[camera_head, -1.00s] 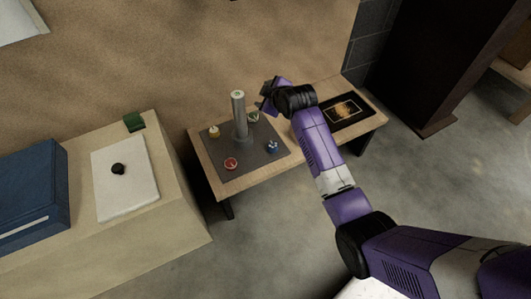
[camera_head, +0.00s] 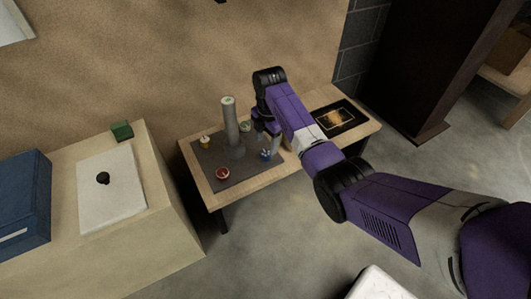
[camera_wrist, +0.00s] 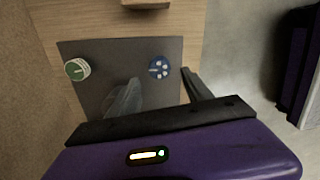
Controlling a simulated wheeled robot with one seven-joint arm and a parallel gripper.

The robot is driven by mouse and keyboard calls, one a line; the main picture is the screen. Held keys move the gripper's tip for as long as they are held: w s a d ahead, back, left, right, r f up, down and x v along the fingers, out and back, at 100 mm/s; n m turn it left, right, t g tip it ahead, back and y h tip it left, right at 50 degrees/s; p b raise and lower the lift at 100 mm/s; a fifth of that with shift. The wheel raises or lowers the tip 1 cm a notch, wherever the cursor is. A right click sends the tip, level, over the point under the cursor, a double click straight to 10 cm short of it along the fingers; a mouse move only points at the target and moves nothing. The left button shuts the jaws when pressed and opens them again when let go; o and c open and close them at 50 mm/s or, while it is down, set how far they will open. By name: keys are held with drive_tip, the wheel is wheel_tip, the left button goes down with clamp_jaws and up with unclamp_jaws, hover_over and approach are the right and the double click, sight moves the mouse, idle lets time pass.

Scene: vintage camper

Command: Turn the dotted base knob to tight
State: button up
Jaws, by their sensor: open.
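The dotted knob is blue with white dots (camera_wrist: 159,68). It sits on the dark grey mat, near its right edge, and also shows in the head view (camera_head: 265,155). My gripper (camera_wrist: 160,78) is open and empty, pointing down at the mat. In the wrist view its two fingers lie left and right of the blue knob, with the knob framed between the tips. I cannot tell the remaining height or whether either finger touches it. In the head view my gripper (camera_head: 268,130) is partly hidden by my wrist. Any tight mark is too small to make out.
A grey post (camera_head: 231,122) stands on the mat (camera_head: 241,174). A black framed panel (camera_head: 338,117) lies on the table's right. A counter (camera_head: 150,230) stands at left.

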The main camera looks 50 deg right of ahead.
sight(266, 153)
wheel_tip(266, 153, down, 6)
drive_tip(key=shift+w+r+b, duration=0.1)
drive_tip(key=shift+r+b, duration=0.15)
drive_tip(key=shift+b, duration=1)
clamp_jaws()
